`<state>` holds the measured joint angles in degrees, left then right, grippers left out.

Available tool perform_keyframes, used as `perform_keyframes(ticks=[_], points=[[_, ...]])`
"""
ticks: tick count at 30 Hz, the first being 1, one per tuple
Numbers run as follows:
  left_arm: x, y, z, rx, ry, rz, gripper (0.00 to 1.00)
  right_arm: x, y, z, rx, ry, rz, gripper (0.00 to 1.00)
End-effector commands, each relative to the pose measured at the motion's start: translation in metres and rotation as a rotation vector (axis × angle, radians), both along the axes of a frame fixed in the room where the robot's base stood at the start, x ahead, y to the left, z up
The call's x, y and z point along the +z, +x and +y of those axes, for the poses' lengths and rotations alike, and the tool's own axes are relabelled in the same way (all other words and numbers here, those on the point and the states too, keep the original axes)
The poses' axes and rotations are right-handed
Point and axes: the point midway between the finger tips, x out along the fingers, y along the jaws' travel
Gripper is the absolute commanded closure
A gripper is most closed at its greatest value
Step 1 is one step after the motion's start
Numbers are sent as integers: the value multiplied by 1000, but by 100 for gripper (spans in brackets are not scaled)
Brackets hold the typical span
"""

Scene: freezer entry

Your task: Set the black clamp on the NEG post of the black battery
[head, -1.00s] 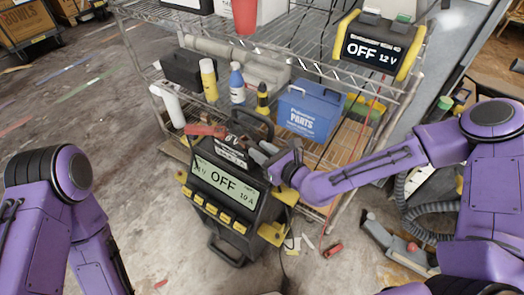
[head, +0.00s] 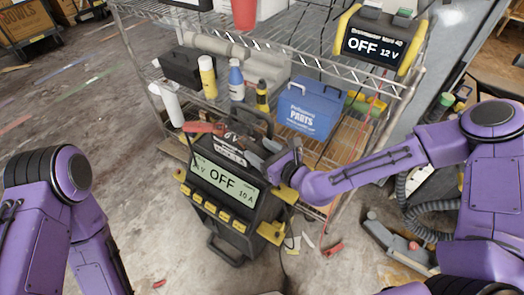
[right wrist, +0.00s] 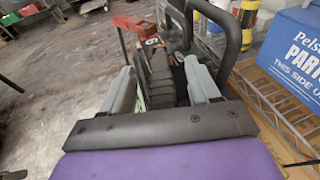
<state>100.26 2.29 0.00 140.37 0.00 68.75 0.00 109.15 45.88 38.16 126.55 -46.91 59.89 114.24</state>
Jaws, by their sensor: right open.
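The black battery (head: 231,150) sits on top of the charger cart, behind its display. A red clamp (head: 203,128) lies at the battery's left end; it also shows in the right wrist view (right wrist: 133,22). My right gripper (head: 262,153) is at the battery's right end. In the right wrist view its two grey fingers (right wrist: 160,88) are apart, with a dark ridged body between them that looks like the black clamp (right wrist: 157,72). The NEG post is hidden, and I cannot tell whether the clamp sits on it. My left gripper is out of view.
The charger cart (head: 224,183) reads OFF and 10 A. Its black handle (head: 252,117) rises behind the battery. A wire shelf behind holds a blue parts box (head: 312,108), several bottles and a yellow-black charger (head: 378,47).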

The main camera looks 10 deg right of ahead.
Motion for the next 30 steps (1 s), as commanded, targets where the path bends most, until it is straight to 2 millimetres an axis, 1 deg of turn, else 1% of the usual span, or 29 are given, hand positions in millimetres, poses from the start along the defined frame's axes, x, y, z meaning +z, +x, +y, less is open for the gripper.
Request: perform_keyframes(ticks=[2, 5, 12, 14, 15, 18, 22, 30], points=[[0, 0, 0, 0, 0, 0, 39, 0, -2, -2, 0, 0, 1, 39], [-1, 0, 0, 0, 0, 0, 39, 3, -13, -9, -3, 2, 1, 39], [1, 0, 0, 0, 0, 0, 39, 15, -61, -37, -5, 5, 0, 39], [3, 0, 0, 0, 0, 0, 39, 19, -70, -41, -5, 6, 0, 39], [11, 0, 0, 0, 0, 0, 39, 23, -76, -45, -4, 3, 2, 39], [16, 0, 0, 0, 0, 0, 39, 23, -86, -50, -3, 2, 1, 39], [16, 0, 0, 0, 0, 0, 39, 22, -90, -51, 0, 1, 0, 39], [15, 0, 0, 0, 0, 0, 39, 21, -90, -51, 0, 0, -1, 39]])
